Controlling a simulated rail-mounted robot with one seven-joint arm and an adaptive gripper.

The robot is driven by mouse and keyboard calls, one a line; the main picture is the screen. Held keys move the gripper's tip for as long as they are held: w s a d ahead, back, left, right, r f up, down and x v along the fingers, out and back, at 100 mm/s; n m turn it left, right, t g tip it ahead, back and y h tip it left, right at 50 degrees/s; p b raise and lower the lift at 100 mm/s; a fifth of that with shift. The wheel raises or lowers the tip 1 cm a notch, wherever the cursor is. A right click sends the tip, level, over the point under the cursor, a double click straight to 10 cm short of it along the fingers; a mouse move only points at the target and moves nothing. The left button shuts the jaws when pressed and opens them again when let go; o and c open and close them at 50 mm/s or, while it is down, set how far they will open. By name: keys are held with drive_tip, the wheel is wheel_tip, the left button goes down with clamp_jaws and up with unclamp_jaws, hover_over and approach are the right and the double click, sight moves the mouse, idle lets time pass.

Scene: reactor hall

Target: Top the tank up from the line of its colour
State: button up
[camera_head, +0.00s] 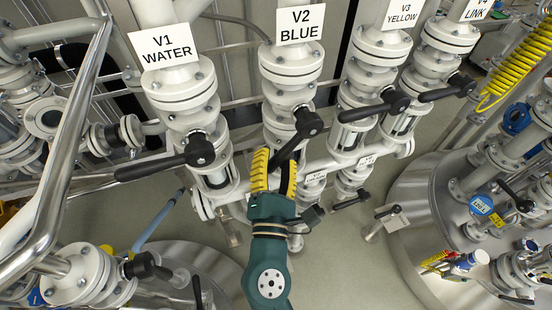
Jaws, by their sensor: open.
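Four labelled vertical lines stand in a row: V1 WATER (164,46), V2 BLUE (300,24), V3 YELLOW (402,14) and V4 LINK (472,10), partly cut off. My gripper (275,162), with yellow ribbed fingers, is open at the black V2 lever (297,139). The lever slants down-left from its hub, its end near or between the fingers; contact is unclear. The V1 lever (150,167), V3 lever (368,111) and V4 lever (440,93) point left.
Lower valves with small labels sit under V2 and V3, with a black lever (350,201). Another tank top (205,265) is at lower left. A steel rail (75,130) crosses the left. A yellow coiled hose (515,65) hangs at right. Floor (345,260) shows between the tanks.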

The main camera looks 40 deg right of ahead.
drive_tip(key=v, duration=1.2)
idle(6.8)
